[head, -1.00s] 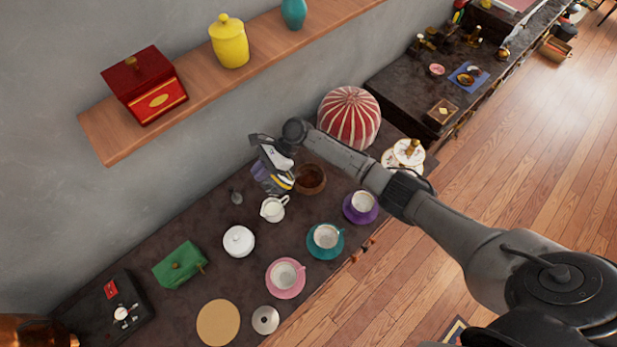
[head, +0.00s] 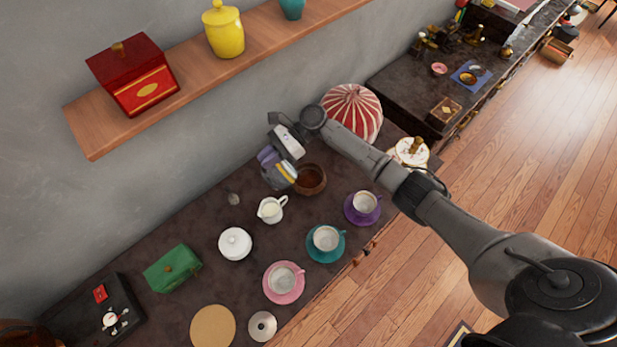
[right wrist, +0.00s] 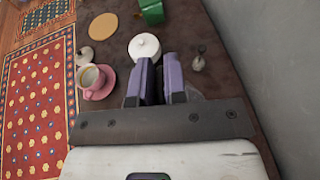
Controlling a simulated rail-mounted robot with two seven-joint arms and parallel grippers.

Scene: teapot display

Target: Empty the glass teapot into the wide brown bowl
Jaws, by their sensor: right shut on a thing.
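The wide brown bowl (head: 321,188) stands on the dark counter, below the striped dome. My right gripper (head: 268,160) is just left of the bowl, its purple fingers shut. I take the grey, see-through shape with a yellow band at the fingers to be the glass teapot (head: 281,178); its outline is hard to make out. It is tilted beside the bowl's left rim, and I cannot tell whether anything flows out. In the right wrist view the fingers (right wrist: 152,75) point away over the counter, and the teapot is barely visible there. My left gripper is not in view.
A white creamer (head: 271,209) stands close below the gripper, with a white lidded pot (head: 235,243) further left. Purple (head: 363,207), teal (head: 325,242) and pink (head: 283,281) cups on saucers line the front. The striped dome (head: 353,110) stands behind the bowl.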

